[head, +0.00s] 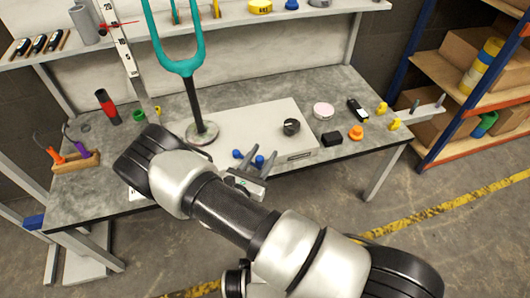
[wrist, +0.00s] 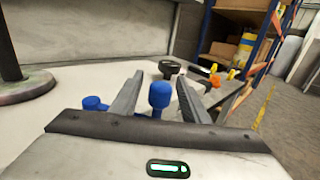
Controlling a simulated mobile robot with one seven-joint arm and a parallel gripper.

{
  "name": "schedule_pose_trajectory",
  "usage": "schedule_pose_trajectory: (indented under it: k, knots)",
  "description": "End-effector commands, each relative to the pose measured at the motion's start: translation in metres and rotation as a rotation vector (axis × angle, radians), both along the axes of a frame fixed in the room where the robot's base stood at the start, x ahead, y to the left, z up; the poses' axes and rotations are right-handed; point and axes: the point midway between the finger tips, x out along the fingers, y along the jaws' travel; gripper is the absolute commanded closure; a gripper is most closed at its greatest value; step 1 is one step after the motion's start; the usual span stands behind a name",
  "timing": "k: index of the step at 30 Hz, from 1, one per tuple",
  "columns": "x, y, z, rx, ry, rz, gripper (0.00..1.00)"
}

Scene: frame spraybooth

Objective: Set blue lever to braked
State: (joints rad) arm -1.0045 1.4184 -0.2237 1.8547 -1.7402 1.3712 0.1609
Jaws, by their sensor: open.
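Two blue-knobbed parts stand at the front of a pale panel (head: 250,118) on the bench. One blue knob (head: 259,161) lies between the fingers of my gripper (head: 261,156), and the other blue knob (head: 237,154) is just left of them. In the wrist view the upright blue knob (wrist: 160,95) shows between the two open fingers of my gripper (wrist: 161,76), with a visible gap on each side. The second blue knob (wrist: 92,103) sits outside the left finger. The lower parts are hidden by my gripper, so I cannot tell the lever's setting.
A black knob (head: 291,127) stands on the panel to the right. A teal fork (head: 181,67) on a round base rises behind my arm. A black box (head: 331,139), an orange piece (head: 356,132) and a pink-topped disc (head: 323,110) lie at the bench's right.

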Motion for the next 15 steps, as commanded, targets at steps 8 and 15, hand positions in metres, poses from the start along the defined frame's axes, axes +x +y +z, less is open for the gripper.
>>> schedule_pose_trajectory:
  k: [8, 15]
  knots:
    - [0.016, -0.008, 0.000, -0.001, 0.000, -0.001, 0.58]
    - [0.016, -0.008, 0.000, -0.001, 0.000, 0.000, 0.61]
